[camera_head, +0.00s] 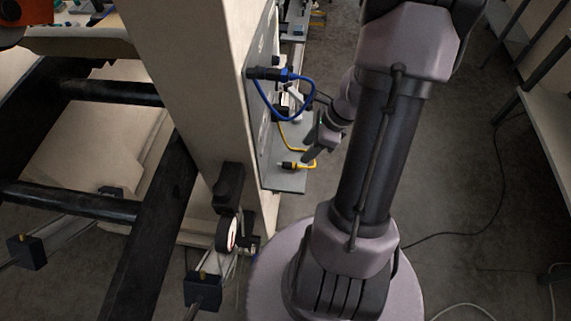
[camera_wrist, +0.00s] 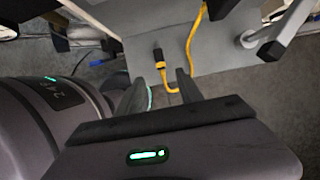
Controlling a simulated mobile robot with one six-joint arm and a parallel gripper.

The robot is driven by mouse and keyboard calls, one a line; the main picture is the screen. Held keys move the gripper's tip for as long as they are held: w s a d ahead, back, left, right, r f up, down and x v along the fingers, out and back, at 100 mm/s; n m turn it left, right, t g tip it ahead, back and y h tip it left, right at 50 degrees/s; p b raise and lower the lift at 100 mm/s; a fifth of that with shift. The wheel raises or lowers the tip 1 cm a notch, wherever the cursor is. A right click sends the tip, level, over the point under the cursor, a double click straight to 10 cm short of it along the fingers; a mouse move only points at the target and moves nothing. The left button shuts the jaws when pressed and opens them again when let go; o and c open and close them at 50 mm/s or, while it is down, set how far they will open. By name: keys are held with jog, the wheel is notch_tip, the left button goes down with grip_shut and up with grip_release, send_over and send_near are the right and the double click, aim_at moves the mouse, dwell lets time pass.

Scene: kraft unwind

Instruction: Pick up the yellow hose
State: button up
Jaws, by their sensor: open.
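In the wrist view the yellow hose (camera_wrist: 192,45) runs down from the top and bends left into the connector (camera_wrist: 160,60). My gripper (camera_head: 312,148) is right beside the hose's lower bend in the head view. In the wrist view my gripper (camera_wrist: 160,90) is open, with its fingers either side of the connector and bend. Whether the fingers touch the hose cannot be told.
A blue hose (camera_head: 308,105) with a black fitting hangs above the yellow one. Black machine rails (camera_head: 150,220) lie at left. Open floor (camera_head: 450,190) with a loose cable lies at right.

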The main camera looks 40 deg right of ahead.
aim_at(292, 165)
jog(key=b+x, duration=0.5)
jog(key=x, duration=0.4)
jog(key=shift+a+f, duration=0.15)
jog(key=shift+f, duration=0.2)
jog(key=shift+r, duration=0.2)
jog(key=shift+w, duration=0.1)
grip_shut()
